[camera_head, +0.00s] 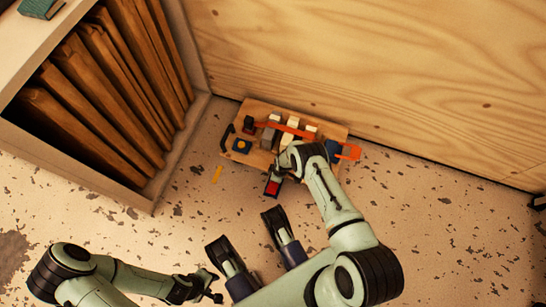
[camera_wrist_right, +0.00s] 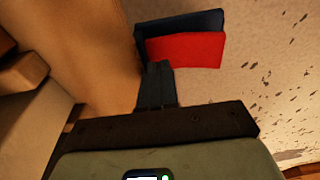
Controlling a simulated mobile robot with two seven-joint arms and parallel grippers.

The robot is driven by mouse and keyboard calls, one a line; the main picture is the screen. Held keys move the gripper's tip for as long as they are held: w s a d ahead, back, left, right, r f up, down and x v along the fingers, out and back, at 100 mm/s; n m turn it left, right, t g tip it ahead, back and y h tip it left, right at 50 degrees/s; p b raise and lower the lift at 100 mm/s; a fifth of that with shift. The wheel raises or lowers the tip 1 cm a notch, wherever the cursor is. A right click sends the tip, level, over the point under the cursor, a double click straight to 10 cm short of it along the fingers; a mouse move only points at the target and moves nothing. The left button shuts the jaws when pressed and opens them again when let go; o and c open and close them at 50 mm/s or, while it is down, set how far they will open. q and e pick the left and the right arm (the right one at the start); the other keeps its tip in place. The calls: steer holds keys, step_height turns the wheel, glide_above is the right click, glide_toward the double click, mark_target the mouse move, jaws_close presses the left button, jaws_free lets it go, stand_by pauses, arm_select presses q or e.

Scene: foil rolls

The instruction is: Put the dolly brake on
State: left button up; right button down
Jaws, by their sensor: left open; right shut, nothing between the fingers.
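The dolly (camera_head: 263,110) is a low wooden board on the floor, loaded with several blocks and an orange strap. Its brake pedal (camera_head: 272,188) is red in a dark frame and sticks out at the dolly's near side. The pedal (camera_wrist_right: 186,50) also shows in the right wrist view. My right gripper (camera_head: 279,170) is at the pedal, shut and empty. In the wrist view its closed fingertips (camera_wrist_right: 158,68) reach the pedal's lower left edge; I cannot tell whether they touch. My left gripper (camera_head: 214,285) is open and empty, low over the floor, well away from the dolly.
A shelf (camera_head: 150,200) with brown upright boards stands on the left. A plywood wall (camera_head: 390,70) runs close behind the dolly. A small yellow strip (camera_head: 216,174) lies on the floor left of the pedal. The speckled floor at right (camera_head: 450,230) is clear.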

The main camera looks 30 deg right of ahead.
arm_select(q)
steer(key=r+p, duration=0.3)
steer(key=shift+s+r, duration=0.25)
steer(key=shift+r, duration=0.1)
arm_select(e)
step_height(320, 180, up, 6)
steer(key=shift+f, duration=0.15)
